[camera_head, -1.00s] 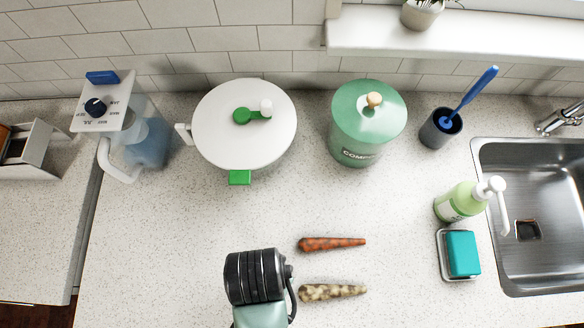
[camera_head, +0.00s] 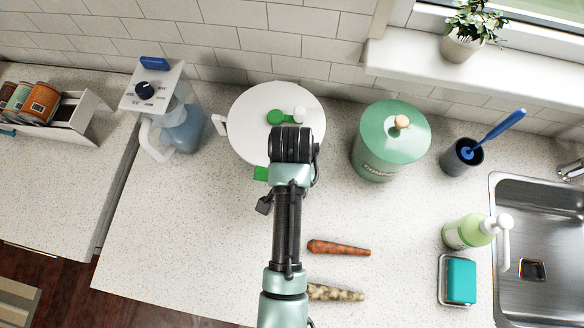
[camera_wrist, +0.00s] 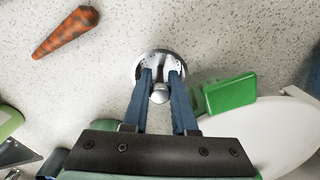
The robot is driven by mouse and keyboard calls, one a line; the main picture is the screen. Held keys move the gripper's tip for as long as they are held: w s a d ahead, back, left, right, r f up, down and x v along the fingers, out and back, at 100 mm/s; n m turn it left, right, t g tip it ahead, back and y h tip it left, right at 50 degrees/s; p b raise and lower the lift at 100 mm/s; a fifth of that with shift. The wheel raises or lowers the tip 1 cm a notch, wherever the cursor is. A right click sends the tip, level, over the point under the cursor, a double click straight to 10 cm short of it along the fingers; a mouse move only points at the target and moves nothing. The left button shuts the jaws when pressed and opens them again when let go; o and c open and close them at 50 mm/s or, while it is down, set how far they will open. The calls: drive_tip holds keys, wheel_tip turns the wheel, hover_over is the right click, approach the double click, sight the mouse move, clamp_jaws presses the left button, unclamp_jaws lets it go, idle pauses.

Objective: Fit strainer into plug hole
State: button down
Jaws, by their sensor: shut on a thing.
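The strainer (camera_wrist: 160,60) is a small round metal disc with a knob, seen in the wrist view between the two blue fingertips of my gripper (camera_wrist: 160,80). The gripper is shut on it, above the speckled counter. In the head view my arm reaches forward to the white pot, and its own links hide the fingers and the strainer. The plug hole (camera_head: 532,269) is a dark square opening in the floor of the steel sink (camera_head: 492,215) at the far right, well away from my gripper.
The white pot (camera_head: 250,110) with its green handle (camera_wrist: 230,93) is close beside my gripper. A green compost bin (camera_head: 390,150), soap bottle (camera_head: 465,233), sponge (camera_head: 461,280) and brush holder (camera_head: 462,157) stand between pot and sink.

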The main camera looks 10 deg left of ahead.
drive_tip(key=shift+w+f+p, duration=0.2)
drive_tip(key=shift+f+p, duration=0.1)
drive_tip(key=shift+f, duration=0.6)
drive_tip(key=shift+w+f+p, duration=0.15)
drive_tip(key=shift+f+p, duration=0.1)
drive_tip(key=shift+f, duration=0.6)
drive_tip(key=c, duration=1)
unclamp_jaws()
drive_tip(key=shift+f, duration=0.1)
